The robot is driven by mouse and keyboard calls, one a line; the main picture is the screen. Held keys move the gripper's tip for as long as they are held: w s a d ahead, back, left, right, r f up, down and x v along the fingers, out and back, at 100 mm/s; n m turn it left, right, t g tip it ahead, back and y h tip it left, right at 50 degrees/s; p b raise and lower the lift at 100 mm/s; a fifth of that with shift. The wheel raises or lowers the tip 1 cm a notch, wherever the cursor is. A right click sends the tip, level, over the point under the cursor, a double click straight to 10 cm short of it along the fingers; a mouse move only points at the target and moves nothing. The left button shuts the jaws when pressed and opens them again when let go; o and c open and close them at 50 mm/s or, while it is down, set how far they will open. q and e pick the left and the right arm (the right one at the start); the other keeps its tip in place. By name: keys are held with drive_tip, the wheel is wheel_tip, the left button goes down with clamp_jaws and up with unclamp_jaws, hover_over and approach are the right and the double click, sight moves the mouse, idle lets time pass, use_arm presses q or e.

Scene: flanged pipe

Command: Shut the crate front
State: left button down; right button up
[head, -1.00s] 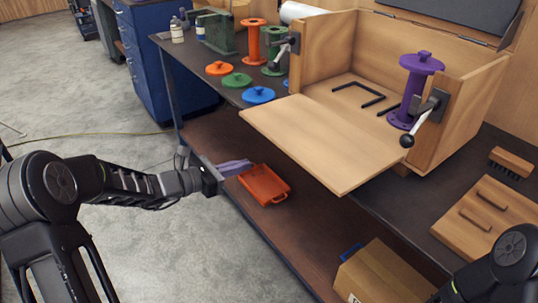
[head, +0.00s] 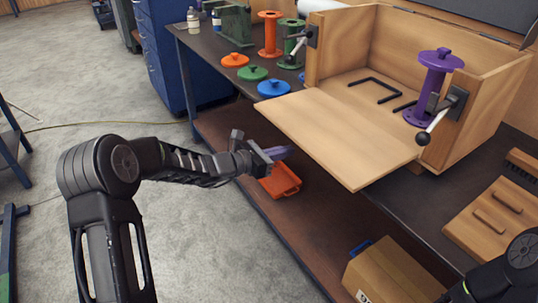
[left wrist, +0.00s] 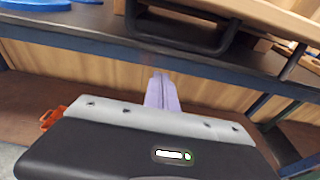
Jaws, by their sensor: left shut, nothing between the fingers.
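The wooden crate (head: 488,110) stands on the dark workbench with its front panel (head: 335,130) folded down flat, sticking out past the bench's front edge. A purple flanged pipe (head: 433,88) stands upright inside at the right. Black-knobbed latch levers sit on the crate's left side (head: 311,37) and right side (head: 425,137). My left gripper (head: 280,153) is shut and empty, in front of the bench and just left of the lowered front. Its purple fingers (left wrist: 161,92) point at the bench's edge in the left wrist view. My right gripper is out of view; only part of my right arm shows.
Orange, green and blue lids (head: 252,73) lie left of the crate, with orange (head: 270,36) and green pipes behind them. An orange tray (head: 281,181) and a cardboard box (head: 392,273) are on the lower shelf. A wooden board with handles (head: 497,218) lies at the right.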

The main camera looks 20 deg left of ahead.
use_arm(q)
drive_tip(key=r, duration=0.2)
drive_tip(key=r+p, duration=0.1)
drive_tip(key=r, duration=0.1)
drive_tip(key=shift+s+a, duration=0.2)
drive_tip(key=shift+s, duration=0.05)
